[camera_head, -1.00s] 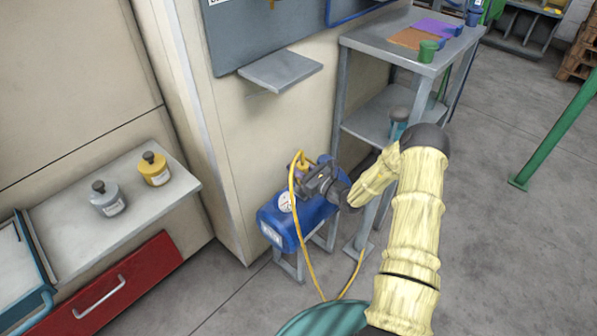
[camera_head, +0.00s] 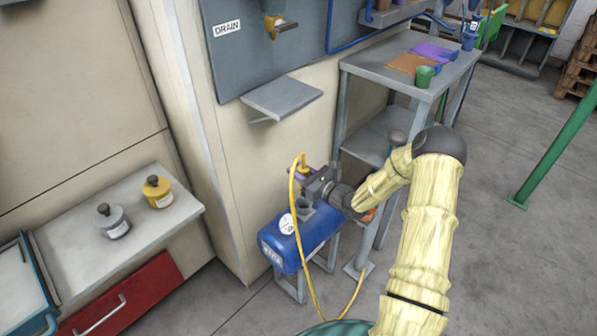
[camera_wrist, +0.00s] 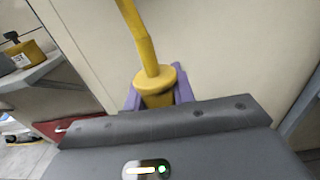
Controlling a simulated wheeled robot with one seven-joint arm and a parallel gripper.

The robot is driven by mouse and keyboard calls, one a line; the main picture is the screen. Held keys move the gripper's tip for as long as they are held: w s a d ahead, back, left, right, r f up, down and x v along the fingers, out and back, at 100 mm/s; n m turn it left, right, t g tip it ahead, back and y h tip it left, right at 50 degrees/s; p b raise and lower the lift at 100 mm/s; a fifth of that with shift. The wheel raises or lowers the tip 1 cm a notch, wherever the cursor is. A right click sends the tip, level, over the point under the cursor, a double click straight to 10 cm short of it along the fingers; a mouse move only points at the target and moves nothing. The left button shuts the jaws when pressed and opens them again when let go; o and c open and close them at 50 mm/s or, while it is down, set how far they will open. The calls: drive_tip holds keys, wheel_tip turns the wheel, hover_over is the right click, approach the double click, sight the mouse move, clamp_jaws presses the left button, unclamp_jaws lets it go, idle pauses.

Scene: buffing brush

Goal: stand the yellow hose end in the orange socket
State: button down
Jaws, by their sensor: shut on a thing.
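My gripper (camera_head: 299,175) is shut on the yellow hose end (camera_head: 300,162), above the blue tank (camera_head: 318,232). In the wrist view, the collared hose end (camera_wrist: 155,80) stands between my purple fingers, and the yellow hose rises from it. In the head view, the yellow hose (camera_head: 297,225) loops down past the tank to the floor. A grey upright fitting (camera_head: 305,208) shows on the tank, below my gripper. An orange part (camera_head: 368,214) shows partly behind my wrist at the tank's right; I cannot tell whether it is the orange socket.
A grey table (camera_head: 365,65) with orange and purple mats stands behind my arm. A small grey shelf (camera_head: 282,98) juts from the wall above the tank. A panel marked DRAIN (camera_head: 232,60) is higher up. A bench (camera_head: 135,232) with two bottles is at left.

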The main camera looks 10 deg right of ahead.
drive_tip(key=s+f+m+t+h, duration=0.2)
drive_tip(key=s+h, duration=0.3)
drive_tip(key=s, duration=0.4)
drive_tip(key=shift+s+d+f+m+t, duration=0.2)
drive_tip(key=shift+s+d+m+t, duration=0.1)
drive_tip(key=shift+m, duration=0.6)
drive_tip(key=shift+w, duration=0.1)
